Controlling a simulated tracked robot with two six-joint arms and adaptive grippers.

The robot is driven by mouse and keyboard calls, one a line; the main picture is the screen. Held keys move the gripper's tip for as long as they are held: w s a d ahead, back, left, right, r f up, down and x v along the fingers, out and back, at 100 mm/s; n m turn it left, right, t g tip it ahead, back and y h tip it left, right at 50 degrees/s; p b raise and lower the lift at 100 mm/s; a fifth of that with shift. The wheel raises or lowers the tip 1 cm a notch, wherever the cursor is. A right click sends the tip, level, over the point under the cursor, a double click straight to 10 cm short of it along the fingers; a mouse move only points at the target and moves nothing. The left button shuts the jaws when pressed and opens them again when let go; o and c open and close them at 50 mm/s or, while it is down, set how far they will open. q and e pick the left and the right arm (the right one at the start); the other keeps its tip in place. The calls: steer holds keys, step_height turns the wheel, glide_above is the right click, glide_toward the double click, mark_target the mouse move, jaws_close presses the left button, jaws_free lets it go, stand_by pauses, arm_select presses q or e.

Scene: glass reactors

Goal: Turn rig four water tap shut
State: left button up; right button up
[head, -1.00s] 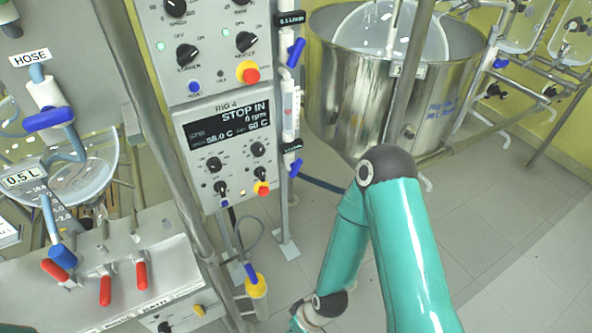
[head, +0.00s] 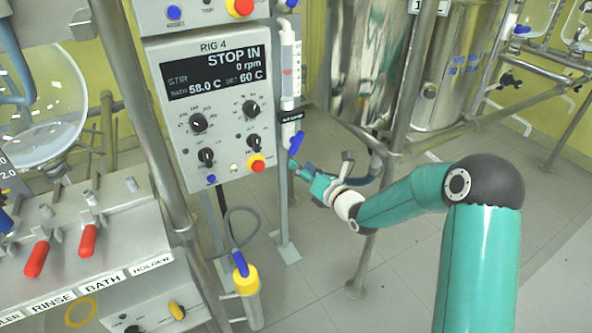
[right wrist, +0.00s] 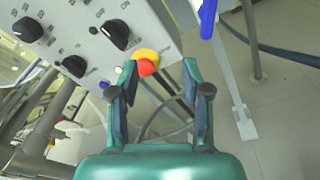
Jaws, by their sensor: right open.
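The rig four water tap has a blue lever handle (head: 296,143), on the vertical pipe just right of the RIG 4 panel (head: 208,105). The lever is tilted. A blue lever (right wrist: 208,18), likely the same one, shows at the top of the right wrist view, right of the fingers. My right gripper (head: 299,169) is just below the tap lever in the head view; I cannot tell whether they touch. In the right wrist view my right gripper (right wrist: 158,68) has its fingers apart, with nothing held between them. My left gripper is not in view.
A red and yellow stop button (head: 256,164) and black knobs are on the panel. A clear flow tube (head: 289,70) stands above the tap. Red-handled valves (head: 87,238) are at left.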

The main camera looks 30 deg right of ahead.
mark_target(298, 146)
steer(key=shift+d+f+t+h+b, duration=0.5)
steer(key=shift+d+f+h+b, duration=0.4)
steer(key=shift+d+f+b, duration=1.7)
arm_select(q)
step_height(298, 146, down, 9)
steer(key=b, duration=0.1)
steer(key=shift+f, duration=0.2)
arm_select(e)
steer(key=shift+m, duration=0.3)
steer(key=w, duration=1)
steer(key=w+r, duration=0.1)
steer(key=w, duration=0.5)
steer(key=shift+d, duration=0.3)
steer(key=shift+c, duration=0.3)
steer(key=shift+s, duration=0.1)
jaws_close()
